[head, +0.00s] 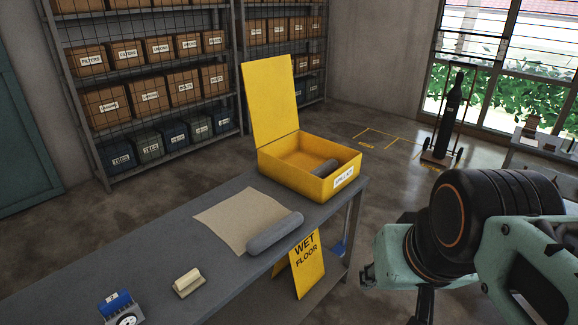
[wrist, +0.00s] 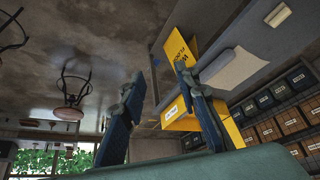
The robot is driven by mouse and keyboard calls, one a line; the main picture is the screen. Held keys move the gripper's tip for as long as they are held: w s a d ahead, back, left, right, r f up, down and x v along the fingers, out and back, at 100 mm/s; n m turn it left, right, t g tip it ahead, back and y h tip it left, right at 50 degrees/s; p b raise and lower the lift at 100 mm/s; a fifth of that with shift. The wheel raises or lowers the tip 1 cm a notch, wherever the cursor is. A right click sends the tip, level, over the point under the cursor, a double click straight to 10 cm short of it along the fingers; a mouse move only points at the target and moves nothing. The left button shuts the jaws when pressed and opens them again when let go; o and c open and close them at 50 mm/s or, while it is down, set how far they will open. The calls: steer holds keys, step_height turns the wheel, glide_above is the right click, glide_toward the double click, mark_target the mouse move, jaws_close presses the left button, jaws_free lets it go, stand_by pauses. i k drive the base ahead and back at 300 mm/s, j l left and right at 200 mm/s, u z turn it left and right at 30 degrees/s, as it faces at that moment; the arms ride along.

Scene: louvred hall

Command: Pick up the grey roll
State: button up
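A grey roll (head: 274,232) lies on the grey table along the front edge of a tan sheet (head: 238,217). The wrist view is turned over; a pale shape (wrist: 235,68) on the table may be the sheet or roll.
The table (head: 130,250) also holds a cream-handled block (head: 187,282) and a blue item (head: 118,303). The box lid stands upright at the back. A yellow wet floor sign (head: 308,264) stands by the table's right side. Shelves line the back wall.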

mark_target(261, 242)
steer(key=i, duration=1.15)
steer(key=i+j+z, duration=0.15)
steer(key=i+l+u, duration=0.15)
